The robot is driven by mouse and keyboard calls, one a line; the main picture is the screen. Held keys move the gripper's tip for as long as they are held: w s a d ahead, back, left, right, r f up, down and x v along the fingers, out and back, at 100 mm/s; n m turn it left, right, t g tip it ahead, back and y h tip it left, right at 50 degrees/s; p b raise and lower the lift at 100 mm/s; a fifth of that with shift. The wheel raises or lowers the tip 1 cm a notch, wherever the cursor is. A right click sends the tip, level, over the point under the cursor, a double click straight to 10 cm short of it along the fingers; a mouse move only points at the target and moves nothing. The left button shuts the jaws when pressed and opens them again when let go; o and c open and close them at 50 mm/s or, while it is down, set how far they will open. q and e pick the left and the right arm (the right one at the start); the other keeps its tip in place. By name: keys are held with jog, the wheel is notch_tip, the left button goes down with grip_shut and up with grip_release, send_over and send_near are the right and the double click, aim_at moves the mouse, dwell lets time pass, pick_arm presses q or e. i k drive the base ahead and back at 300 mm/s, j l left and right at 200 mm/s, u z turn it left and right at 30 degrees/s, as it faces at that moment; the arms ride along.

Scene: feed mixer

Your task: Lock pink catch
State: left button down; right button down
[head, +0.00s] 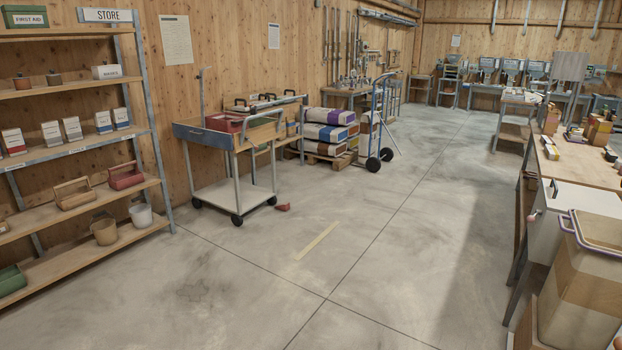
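Neither of my grippers is in view.
A tan bin (580,290) with a purple handle stands in front of the white panel at the lower right. A wheeled cart (232,195) and a hand truck (379,120) stand along the left wall. Store shelves (85,148) are at left. The middle floor is mostly clear.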

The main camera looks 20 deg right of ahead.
aim_at(531, 219)
jog(key=i+l+z, duration=0.25)
jog(key=z, duration=0.15)
jog(key=i+l+z, duration=0.1)
jog(key=i+z, duration=0.7)
jog(key=i+j+z, duration=0.1)
jog(key=i+z, duration=0.35)
jog(key=i+u, duration=0.1)
jog(key=i, duration=0.35)
jog(key=i+l+u, duration=0.1)
jog(key=i, duration=0.3)
jog(key=i+l+u, duration=0.1)
jog(key=i, duration=0.3)
jog(key=i+l+u, duration=0.1)
jog(key=i+l, duration=0.15)
jog(key=i, duration=0.2)
